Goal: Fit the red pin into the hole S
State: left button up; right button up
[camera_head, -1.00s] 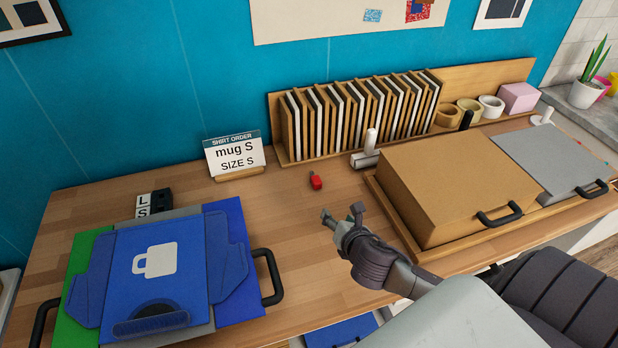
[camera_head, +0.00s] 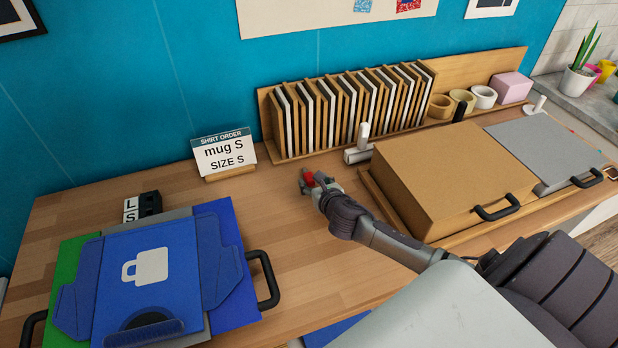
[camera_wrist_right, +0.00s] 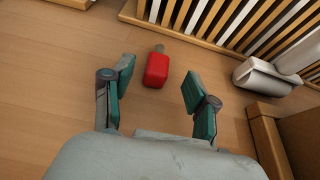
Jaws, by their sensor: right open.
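The red pin (camera_wrist_right: 156,68) lies on the wooden table, its grey tip pointing toward the rack in the right wrist view. In the head view the red pin (camera_head: 309,179) shows partly between the fingers of my right gripper (camera_head: 318,182). My right gripper (camera_wrist_right: 155,92) is open, and the pin is just ahead of and between its fingertips. The holes labelled L and S are in a black block (camera_head: 150,203) behind the blue shirt board, with the S label (camera_head: 130,217) nearest the board; the holes themselves are too small to make out. My left gripper is not in view.
The order card (camera_head: 224,156) reads "mug S, SIZE S". A wooden rack (camera_head: 290,158) of panels stands at the back. Bare table lies between pin and blue board (camera_head: 190,270).

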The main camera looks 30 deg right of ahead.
aim_at(309, 175)
jog(key=x, duration=0.4)
jog(key=shift+w, duration=0.25)
grip_shut()
jog(key=shift+r, duration=2.3)
jog(key=s+d+r, duration=0.6)
jog(key=s+d, duration=0.2)
jog(key=shift+s+r+b, duration=0.15)
jog(key=shift+r+b, duration=0.1)
jog(key=shift+b, duration=0.15)
jog(key=shift+d, duration=0.1)
